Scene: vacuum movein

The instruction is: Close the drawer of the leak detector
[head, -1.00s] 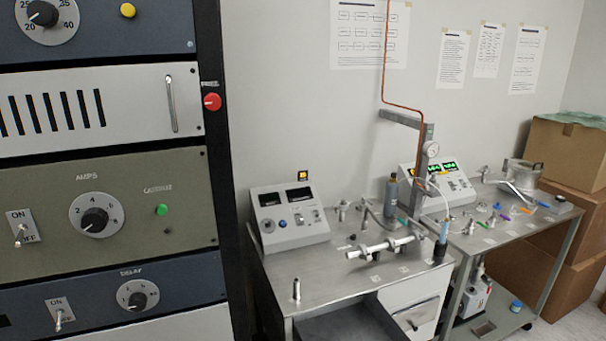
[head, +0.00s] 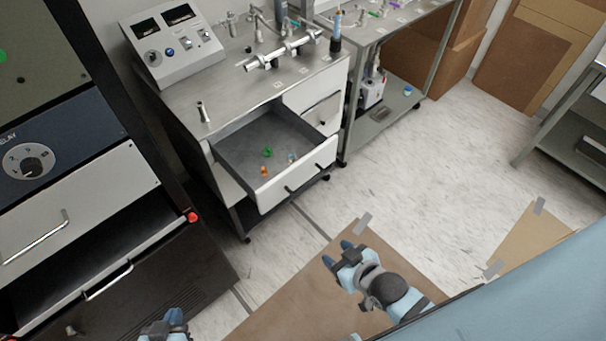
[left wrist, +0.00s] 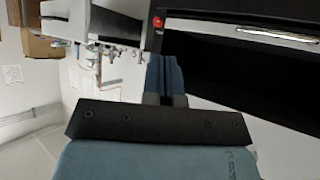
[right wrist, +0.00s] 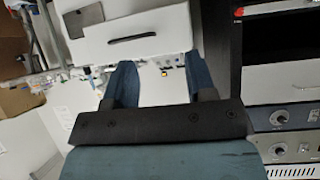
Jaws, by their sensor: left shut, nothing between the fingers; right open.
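The leak detector (head: 182,52) is a light grey console with dark displays and knobs on a steel cart. Below the cart top, a drawer (head: 305,178) with a white front and dark handle stands pulled out. A green piece (head: 267,152), an orange piece (head: 264,171) and a small clear piece lie in it. My right gripper (head: 338,248) is open and empty, in front of and below the drawer front, apart from it. In the right wrist view, a white front with a dark handle (right wrist: 132,38) shows beyond the open fingers. My left gripper (head: 165,326) is shut and empty at the bottom edge.
A closed white drawer front (head: 315,105) sits beside the open one. A dark equipment rack (head: 70,190) with an open lower drawer (head: 110,268) stands at left. Cardboard (head: 290,300) is taped to the floor under my right arm. The pale floor (head: 420,180) is clear at right.

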